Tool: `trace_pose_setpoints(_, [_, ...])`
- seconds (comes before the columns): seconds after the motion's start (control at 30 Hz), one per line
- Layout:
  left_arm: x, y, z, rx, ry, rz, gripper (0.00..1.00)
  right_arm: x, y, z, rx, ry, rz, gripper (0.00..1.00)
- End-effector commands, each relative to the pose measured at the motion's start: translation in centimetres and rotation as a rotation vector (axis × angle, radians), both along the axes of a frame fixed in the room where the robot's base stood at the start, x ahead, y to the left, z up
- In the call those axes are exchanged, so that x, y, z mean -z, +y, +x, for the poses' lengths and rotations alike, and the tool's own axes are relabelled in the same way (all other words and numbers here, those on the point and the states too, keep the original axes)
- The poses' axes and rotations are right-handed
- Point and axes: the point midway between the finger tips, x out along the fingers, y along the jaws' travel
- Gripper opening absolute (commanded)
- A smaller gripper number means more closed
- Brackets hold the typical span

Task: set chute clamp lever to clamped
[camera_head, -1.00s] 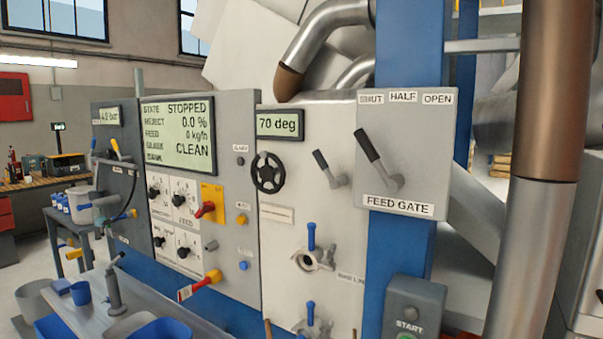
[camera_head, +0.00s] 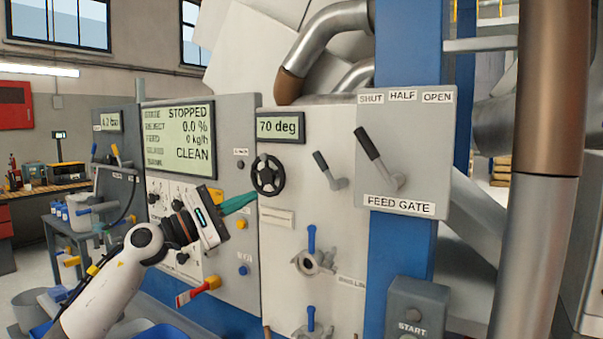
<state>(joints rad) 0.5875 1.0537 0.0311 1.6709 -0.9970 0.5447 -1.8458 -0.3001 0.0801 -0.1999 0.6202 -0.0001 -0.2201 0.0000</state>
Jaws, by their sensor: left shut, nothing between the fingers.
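A small lever (camera_head: 325,167) with a black grip stands on the pale panel (camera_head: 292,190), right of a black handwheel and below the "70 deg" display. Its grip leans up and to the left from a metal pivot. It carries no label I can read, so I cannot confirm that it is the chute clamp lever. My left gripper (camera_head: 248,200) comes in from the lower left. Its teal fingers are shut and empty, pointing right, just below and left of the handwheel in the picture and apart from the small lever. My right gripper is not in view.
The black handwheel (camera_head: 267,174) lies between my left gripper and the small lever. The feed gate lever (camera_head: 369,145) is on a raised box at right. Blue-handled valves (camera_head: 312,240) sit below. A red-handled switch (camera_head: 198,291) is under my gripper. A brown-and-steel pipe (camera_head: 530,170) stands at right.

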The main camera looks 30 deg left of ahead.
Motion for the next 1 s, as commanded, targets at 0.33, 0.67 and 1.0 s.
trace_pose_setpoints(0.33, [-0.2, -0.1, 0.2, 0.000, 0.000, -0.003, 0.00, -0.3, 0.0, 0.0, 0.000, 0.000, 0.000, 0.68])
trace_pose_setpoints(0.67, [-2.6, -2.8, 4.3, 0.004, -0.001, -0.008, 0.00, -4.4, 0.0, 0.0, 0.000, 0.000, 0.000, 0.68])
trace_pose_setpoints(1.0, [-4.9, -6.7, 8.2, 0.002, 0.002, -0.003, 0.00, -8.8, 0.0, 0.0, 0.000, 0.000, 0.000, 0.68])
